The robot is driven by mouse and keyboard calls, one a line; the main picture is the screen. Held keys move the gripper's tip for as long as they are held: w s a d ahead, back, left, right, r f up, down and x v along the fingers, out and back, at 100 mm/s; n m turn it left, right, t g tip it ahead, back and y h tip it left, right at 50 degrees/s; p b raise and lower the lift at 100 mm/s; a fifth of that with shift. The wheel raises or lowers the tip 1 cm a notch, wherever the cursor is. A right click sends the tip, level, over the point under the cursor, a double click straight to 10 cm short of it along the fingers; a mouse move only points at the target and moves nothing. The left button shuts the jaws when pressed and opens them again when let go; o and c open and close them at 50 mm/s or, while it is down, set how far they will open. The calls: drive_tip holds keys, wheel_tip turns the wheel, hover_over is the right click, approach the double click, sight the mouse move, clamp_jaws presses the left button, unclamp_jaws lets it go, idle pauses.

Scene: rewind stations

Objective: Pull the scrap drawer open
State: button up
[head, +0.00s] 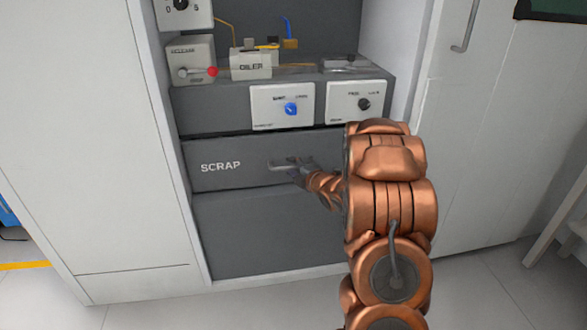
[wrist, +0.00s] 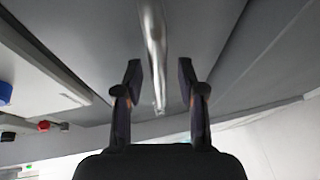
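The scrap drawer (head: 222,180) has a grey front marked SCRAP and looks shut, about flush with the grey panel below it. Its metal bar handle (head: 283,161) is partly hidden by my gripper (head: 302,173), which is at the handle's right part. In the wrist view the handle (wrist: 153,35) runs between the two dark fingers of my gripper (wrist: 159,72). The fingers are apart, with a visible gap on each side of the bar. I cannot tell how deep the bar sits between them.
White cabinet walls flank the station. The floor (head: 240,309) in front is clear.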

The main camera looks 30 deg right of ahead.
clamp_jaws()
drive_tip(key=shift+a, duration=0.15)
idle(0.4)
